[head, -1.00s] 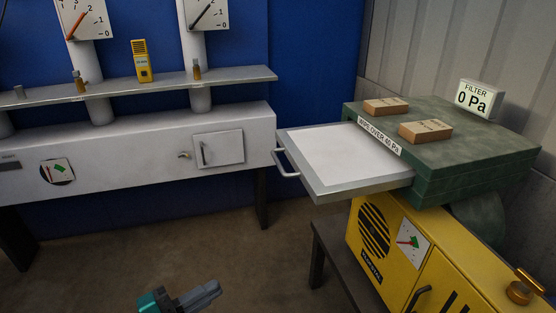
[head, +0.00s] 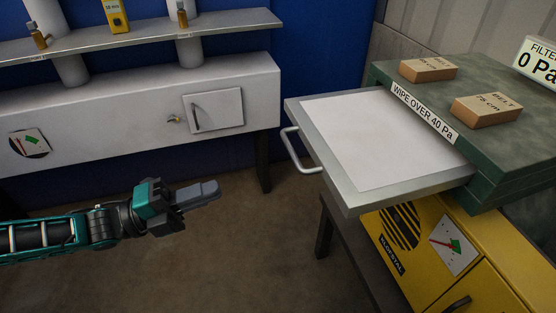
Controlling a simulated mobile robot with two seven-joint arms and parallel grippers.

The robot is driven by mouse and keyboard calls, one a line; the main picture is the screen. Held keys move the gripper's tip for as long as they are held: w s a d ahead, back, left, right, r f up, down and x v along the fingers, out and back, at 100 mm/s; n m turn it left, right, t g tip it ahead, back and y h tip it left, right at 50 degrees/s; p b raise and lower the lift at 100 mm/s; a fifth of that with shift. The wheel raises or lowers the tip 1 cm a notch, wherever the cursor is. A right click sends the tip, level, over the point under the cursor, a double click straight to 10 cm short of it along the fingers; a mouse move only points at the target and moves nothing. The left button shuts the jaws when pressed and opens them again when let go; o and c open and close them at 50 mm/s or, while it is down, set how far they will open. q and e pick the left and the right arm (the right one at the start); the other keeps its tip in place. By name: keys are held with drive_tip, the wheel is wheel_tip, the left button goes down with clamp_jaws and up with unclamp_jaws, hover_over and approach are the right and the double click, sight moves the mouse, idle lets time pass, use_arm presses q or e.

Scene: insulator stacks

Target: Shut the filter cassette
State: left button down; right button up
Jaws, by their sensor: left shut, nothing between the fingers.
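The filter cassette (head: 372,135) is a flat metal-framed tray with a white sheet. It sticks out to the left from the green filter housing (head: 497,137), with a bar handle (head: 297,152) on its left end. My left gripper (head: 206,192) is shut and empty, over the floor to the left of the handle and apart from it. My right gripper is not in view.
Two brown boxes, one at the back (head: 428,69) and one nearer (head: 486,108), lie on the housing. A yellow unit (head: 420,235) and a dark bench stand below the cassette. A white duct (head: 130,115) runs along the blue wall. Floor between is clear.

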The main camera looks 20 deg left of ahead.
sight(393, 142)
use_arm(q)
drive_tip(key=x, duration=1.3)
drive_tip(key=shift+d, duration=0.2)
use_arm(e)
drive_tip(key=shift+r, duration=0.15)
